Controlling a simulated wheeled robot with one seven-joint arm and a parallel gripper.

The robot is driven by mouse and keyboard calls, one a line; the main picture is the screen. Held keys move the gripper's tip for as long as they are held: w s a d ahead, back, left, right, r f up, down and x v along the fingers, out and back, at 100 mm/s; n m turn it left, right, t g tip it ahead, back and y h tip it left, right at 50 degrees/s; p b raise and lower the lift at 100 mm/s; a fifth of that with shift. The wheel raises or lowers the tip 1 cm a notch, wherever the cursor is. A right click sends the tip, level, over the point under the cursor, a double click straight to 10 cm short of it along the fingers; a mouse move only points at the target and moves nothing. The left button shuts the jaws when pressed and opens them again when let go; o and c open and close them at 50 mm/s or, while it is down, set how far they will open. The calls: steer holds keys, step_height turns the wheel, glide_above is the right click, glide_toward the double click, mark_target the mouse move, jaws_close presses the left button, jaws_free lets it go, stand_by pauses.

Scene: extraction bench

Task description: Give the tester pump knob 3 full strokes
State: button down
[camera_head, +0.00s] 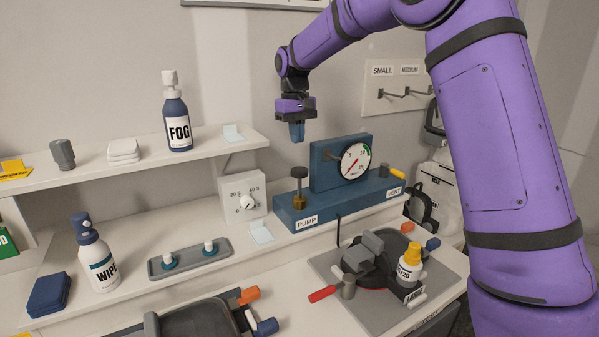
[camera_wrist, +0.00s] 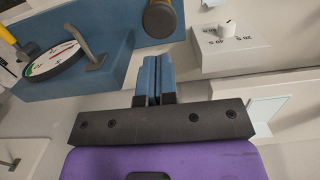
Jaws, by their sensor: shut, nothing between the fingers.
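The blue tester (camera_head: 340,209) stands on the bench, with a round dial gauge (camera_head: 355,161) on its upright panel. Its pump knob (camera_head: 299,172), a dark cap on a thin stem above a brass collar, stands up at the left end behind the PUMP label. In the wrist view the knob (camera_wrist: 160,18) shows as a dark round cap just beyond the fingertips. My gripper (camera_head: 297,138) is shut and empty, pointing down above the knob and apart from it in the head view. Its blue fingers (camera_wrist: 156,62) are together in the wrist view. I cannot read the needle exactly.
A white dial box (camera_head: 243,194) stands left of the tester. A VENT label and a yellow-tipped lever (camera_head: 397,174) are at the tester's right end. The shelf with the FOG bottle (camera_head: 177,125) is to the left. A mask on a grey mat (camera_head: 370,318) lies in front.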

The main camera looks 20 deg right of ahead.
steer(key=shift+f, duration=0.15)
steer(key=shift+s+f, duration=0.15)
steer(key=shift+f, duration=1.55)
steer(key=shift+s+f, duration=0.15)
steer(key=shift+f, duration=4.05)
steer(key=shift+w+a+r, duration=0.1)
steer(key=shift+w+r, duration=0.2)
steer(key=shift+w, duration=0.45)
steer(key=shift+w+a+r, duration=0.1)
steer(key=shift+w+r, duration=0.15)
steer(key=shift+w, duration=0.5)
steer(key=shift+r, duration=0.1)
step_height(320, 180, up, 11)
glide_above(298, 167)
steer(key=w, duration=0.4)
steer(key=shift+s+a, duration=0.2)
steer(key=shift+a, duration=0.2)
